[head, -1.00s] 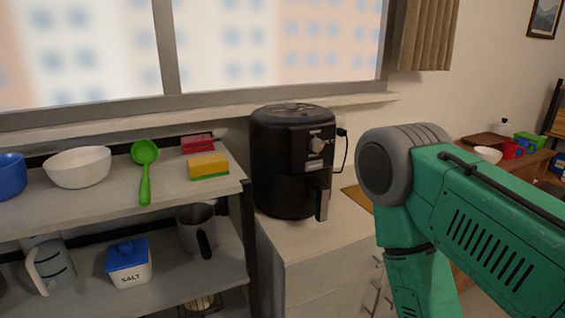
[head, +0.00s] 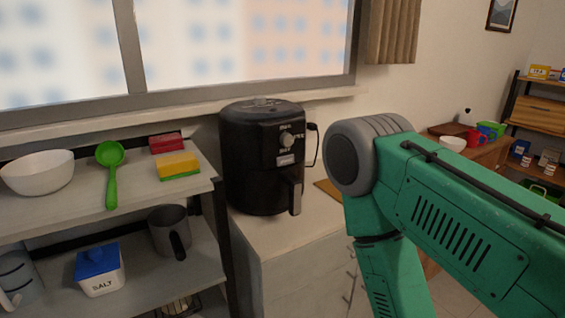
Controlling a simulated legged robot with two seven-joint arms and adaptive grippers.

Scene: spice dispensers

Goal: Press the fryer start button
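The black air fryer (head: 258,170) stands upright on the light counter (head: 290,234), below the window. Its front has a round grey knob (head: 287,140), a small label panel below it and a grey drawer handle (head: 296,191). A separate start button is too small to make out. My green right arm comes in from the right and covers the area right of the fryer, apart from it in the picture. Its gripper is below the frame edge and out of view. My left arm and gripper are not in view.
Left of the fryer is a shelf (head: 65,213) with a white bowl (head: 38,173), green ladle (head: 111,175), sponge (head: 178,165), grey mug (head: 170,232) and salt box (head: 100,270). A power cord (head: 316,148) runs to the wall. A wooden board (head: 328,190) lies right of the fryer.

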